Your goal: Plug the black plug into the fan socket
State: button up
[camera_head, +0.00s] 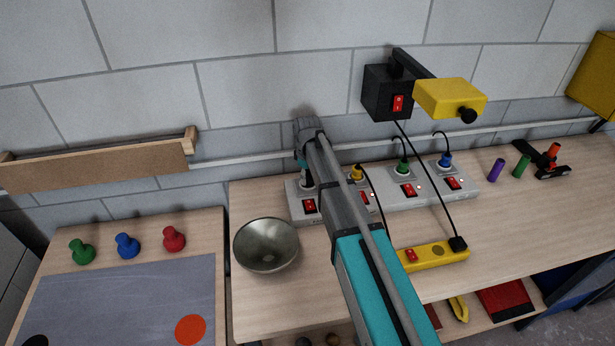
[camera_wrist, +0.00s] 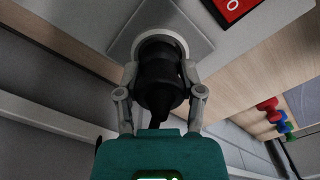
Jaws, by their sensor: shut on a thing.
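My gripper (camera_wrist: 160,78) is shut on the black plug (camera_wrist: 160,95) in the wrist view. The plug's front end is at a round, pale-rimmed socket (camera_wrist: 179,40) on a grey square plate; I cannot tell how deep it sits. In the head view my gripper (camera_head: 306,178) points down at the left end of the long grey socket strip (camera_head: 384,199), beside a red switch (camera_head: 309,206). My arm hides part of the strip, and the plug is hardly visible there. I cannot read a fan label.
Yellow (camera_head: 356,173), green (camera_head: 403,164) and blue (camera_head: 445,160) plugs stand in the strip to the right. A metal bowl (camera_head: 266,246) stands in front. A yellow strip (camera_head: 435,257) lies nearer the table edge. A black switch box (camera_head: 386,94) is above, its cable hanging down.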

jog(key=shift+f+b, duration=0.6)
dwell(0.4)
jog(key=o, duration=1.2)
jog(key=shift+o, duration=0.2)
jog(key=shift+r, duration=0.15)
notch_tip(320, 180, up, 7)
jog(key=p, duration=0.7)
jog(key=shift+r+p, duration=0.2)
jog(key=shift+p, duration=0.15)
jog(key=s+r+p, duration=0.5)
jog(key=s, duration=0.9)
jog(key=shift+s+r+n, duration=0.15)
jog(key=shift+r+n, duration=0.05)
jog(key=shift+n, duration=0.1)
jog(key=shift+d+f, duration=0.1)
jog(key=shift+d, duration=0.05)
jog(key=s+d+f+m+b, duration=0.3)
jog(key=d+m, duration=0.3)
jog(key=d, duration=0.2)
jog(key=s+d+f+m+b, duration=0.4)
jog(key=s+d+m, duration=0.1)
jog(key=d, duration=0.3)
jog(key=shift+s+d+m, duration=0.3)
jog(key=shift+d+m, duration=0.1)
